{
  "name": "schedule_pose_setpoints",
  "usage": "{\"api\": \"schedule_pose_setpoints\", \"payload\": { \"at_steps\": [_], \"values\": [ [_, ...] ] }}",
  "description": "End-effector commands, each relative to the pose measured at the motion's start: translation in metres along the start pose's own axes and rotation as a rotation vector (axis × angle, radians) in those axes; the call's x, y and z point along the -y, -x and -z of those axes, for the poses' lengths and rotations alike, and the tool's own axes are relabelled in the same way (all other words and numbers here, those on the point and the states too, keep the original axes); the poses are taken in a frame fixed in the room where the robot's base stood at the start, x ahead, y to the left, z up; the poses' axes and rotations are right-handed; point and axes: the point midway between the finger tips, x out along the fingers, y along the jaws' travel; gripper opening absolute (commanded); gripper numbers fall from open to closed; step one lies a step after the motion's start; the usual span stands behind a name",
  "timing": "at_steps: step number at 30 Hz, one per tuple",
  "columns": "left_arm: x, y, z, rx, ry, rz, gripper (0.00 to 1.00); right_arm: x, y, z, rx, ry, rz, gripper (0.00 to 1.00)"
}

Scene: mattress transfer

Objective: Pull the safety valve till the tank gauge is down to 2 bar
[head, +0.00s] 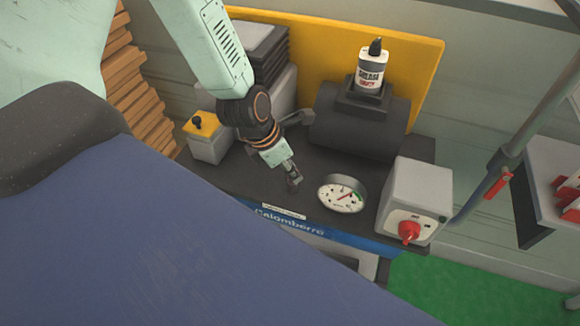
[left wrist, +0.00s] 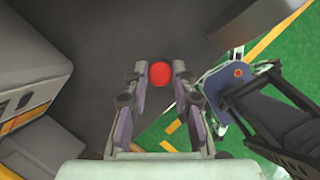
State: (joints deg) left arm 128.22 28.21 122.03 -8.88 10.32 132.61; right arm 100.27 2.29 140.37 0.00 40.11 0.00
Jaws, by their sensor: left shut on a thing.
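The round tank gauge (head: 342,193) lies on the dark top of the machine, with a white face, a red needle and a green band at its right edge. Its numbers are too small to read. My left gripper (head: 293,183) is just left of the gauge, reaching down from above. In the left wrist view, a round red knob (left wrist: 161,74) sits between the fingertips of my left gripper (left wrist: 160,70), which is shut on it. It appears to be the safety valve; in the head view the fingers hide it. My right gripper is not in view.
A grey box with a red rotary switch (head: 409,231) stands right of the gauge. Behind are a dark motor (head: 357,122) and a grease bottle (head: 370,72). A yellow-topped box (head: 207,137) stands at left. A pipe with a red lever (head: 498,185) rises at right.

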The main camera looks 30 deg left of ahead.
Motion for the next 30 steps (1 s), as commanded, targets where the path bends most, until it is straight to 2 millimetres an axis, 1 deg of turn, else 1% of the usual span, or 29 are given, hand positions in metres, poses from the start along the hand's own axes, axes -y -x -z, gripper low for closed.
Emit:
{"api": "schedule_pose_setpoints", "payload": {
  "at_steps": [9,17,26,27,30],
  "values": [
    [0.001,0.0,0.001,-0.002,0.001,0.002,0.0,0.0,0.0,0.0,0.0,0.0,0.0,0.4],
    [0.0,0.014,-0.006,0.0,0.002,0.001,0.0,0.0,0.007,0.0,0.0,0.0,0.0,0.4],
    [0.0,0.014,-0.006,-0.001,0.002,0.001,0.0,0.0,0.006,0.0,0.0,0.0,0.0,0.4],
    [0.0,0.014,-0.006,-0.001,0.002,0.001,0.27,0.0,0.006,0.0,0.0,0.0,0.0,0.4],
    [0.0,0.014,-0.006,-0.001,0.001,0.001,0.35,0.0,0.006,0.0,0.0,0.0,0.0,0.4]
  ]
}}
